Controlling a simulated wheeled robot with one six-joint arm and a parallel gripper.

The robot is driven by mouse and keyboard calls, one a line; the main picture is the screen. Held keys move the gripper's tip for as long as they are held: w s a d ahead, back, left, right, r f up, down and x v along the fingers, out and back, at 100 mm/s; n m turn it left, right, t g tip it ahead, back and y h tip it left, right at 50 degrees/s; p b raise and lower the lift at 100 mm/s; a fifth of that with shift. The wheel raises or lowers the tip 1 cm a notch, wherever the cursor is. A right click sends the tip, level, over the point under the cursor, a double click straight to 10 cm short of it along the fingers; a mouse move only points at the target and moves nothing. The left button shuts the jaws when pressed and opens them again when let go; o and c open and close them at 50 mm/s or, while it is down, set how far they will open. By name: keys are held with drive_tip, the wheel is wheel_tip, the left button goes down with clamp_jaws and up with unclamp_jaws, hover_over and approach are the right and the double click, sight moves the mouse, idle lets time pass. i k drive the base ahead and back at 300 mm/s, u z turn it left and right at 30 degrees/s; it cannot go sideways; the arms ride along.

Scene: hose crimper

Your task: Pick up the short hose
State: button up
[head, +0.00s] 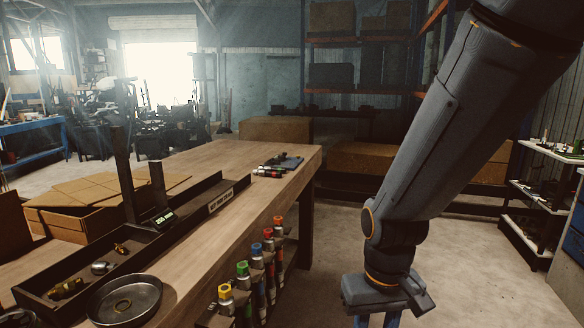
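Two dark upright cylinders stand at the long black tray on the wooden bench, at the left. The shorter one, which looks like the short hose (158,184), stands to the right of a taller dark one (122,172). My gripper (376,318) hangs from my arm at the right, beyond the bench's right edge and well away from both cylinders. Its fingertips are cut off by the bottom edge, so its opening does not show.
The wooden bench (262,180) carries the black tray (205,190) with brass fittings and a round metal dish (124,301). Several colour-capped tools (256,262) line the bench's side. Small tools (280,165) lie at its far end. The floor right of the bench is clear.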

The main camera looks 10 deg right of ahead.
sight(283, 170)
drive_tip(key=z, duration=0.8)
drive_tip(key=i, duration=2.65)
drive_tip(key=u, duration=1.15)
drive_tip(key=i, duration=0.45)
drive_tip(key=u, duration=0.2)
